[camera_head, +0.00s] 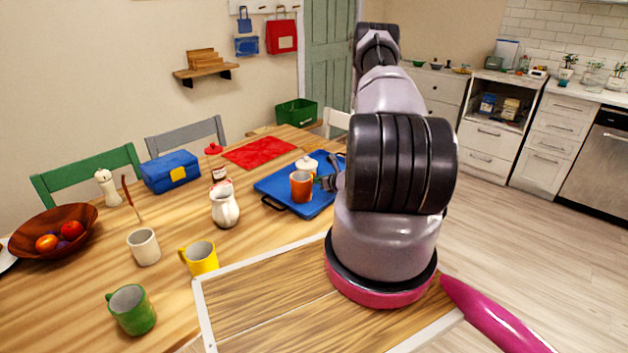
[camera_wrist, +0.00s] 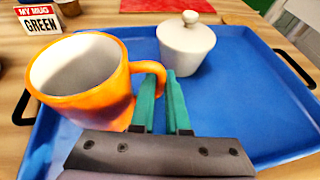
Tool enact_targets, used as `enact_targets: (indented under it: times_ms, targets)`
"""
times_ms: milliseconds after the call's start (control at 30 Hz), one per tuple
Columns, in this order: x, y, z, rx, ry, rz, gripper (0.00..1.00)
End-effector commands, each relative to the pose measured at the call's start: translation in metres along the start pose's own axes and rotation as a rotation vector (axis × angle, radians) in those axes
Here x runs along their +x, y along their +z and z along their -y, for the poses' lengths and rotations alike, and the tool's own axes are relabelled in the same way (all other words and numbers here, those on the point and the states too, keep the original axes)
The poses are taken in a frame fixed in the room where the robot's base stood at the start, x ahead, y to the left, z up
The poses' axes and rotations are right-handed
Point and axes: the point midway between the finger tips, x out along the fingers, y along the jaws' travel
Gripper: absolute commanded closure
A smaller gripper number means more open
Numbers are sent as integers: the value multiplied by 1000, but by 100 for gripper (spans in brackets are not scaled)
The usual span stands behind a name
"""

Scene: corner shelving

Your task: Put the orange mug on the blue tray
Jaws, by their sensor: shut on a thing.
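The orange mug (camera_head: 301,187) is upright over the left part of the blue tray (camera_head: 272,184). I cannot tell whether its base touches the tray. In the wrist view the mug (camera_wrist: 85,85) is at the left, with its handle towards my gripper (camera_wrist: 162,85). The blue tray also fills much of the wrist view (camera_wrist: 240,100). In the head view my gripper (camera_head: 322,184) is small and partly hidden by my arm.
A white lidded pot (camera_wrist: 186,48) stands on the tray behind the mug. A sign reading "MY MUG GREEN" (camera_wrist: 40,20) is beyond the tray. A white jug (camera_head: 225,208), yellow mug (camera_head: 200,259), cream mug (camera_head: 144,247) and green mug (camera_head: 131,310) stand to the left.

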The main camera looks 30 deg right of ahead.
Motion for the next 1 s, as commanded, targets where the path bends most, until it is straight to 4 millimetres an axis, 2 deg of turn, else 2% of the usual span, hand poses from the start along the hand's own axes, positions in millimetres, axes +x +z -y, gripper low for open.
enact_targets:
  times_ms: [233, 267, 300, 333, 700, 867, 1000]
  targets:
    - [1, -2, 0, 1, 0, 0, 100]
    - [1, -2, 0, 0, 0, 0, 79]
    - [1, -2, 0, 0, 0, 0, 64]
    - [1, -2, 0, 0, 0, 0, 57]
    - [-3, 0, 0, 0, 0, -1, 57]
    - [-29, 0, 1, 3, -2, -1, 57]
    - [-60, 0, 1, 3, -3, -2, 57]
